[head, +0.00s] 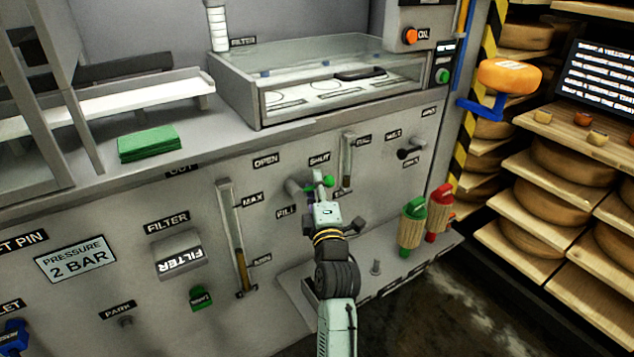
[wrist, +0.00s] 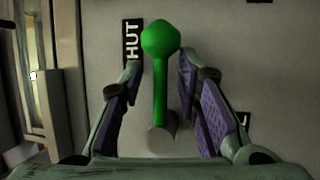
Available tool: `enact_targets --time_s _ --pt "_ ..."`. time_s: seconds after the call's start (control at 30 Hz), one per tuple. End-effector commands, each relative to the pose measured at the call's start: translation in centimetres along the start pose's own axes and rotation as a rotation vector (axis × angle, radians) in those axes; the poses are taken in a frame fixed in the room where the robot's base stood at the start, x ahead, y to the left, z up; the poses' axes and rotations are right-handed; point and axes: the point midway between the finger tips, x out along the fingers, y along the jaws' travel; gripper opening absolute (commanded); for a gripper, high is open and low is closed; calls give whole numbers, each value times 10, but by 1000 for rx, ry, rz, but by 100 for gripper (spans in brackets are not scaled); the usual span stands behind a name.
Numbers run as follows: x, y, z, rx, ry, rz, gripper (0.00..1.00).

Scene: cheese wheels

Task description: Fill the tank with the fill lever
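The fill lever has a green ball knob (head: 328,181) and sits on the grey panel below the OPEN and SHUT labels. In the wrist view the green lever (wrist: 160,75) points up from its grey hub, beside the SHUT label (wrist: 132,42). My gripper (head: 319,190) is at the lever. In the wrist view its purple-padded fingers (wrist: 160,85) are open on either side of the stem, with gaps showing on both sides. The sight gauge (head: 236,238), marked MAX at the top, has a yellowish column in its lower part. My gripper partly hides the FILL label (head: 286,211).
Green (head: 412,225) and red (head: 438,215) handled tools stand on a low ledge. Cheese shelves (head: 560,205) line the right side. A glass-covered tray (head: 320,80) is above.

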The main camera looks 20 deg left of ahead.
Motion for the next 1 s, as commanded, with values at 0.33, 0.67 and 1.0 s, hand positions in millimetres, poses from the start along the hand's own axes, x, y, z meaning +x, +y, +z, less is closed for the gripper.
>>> enact_targets --time_s 0.33,0.67,1.0 --pt "2 -1 0 0 -1 -1 26" --pt "2 0 0 0 -1 0 4" --pt "2 0 1 -1 -2 0 0"
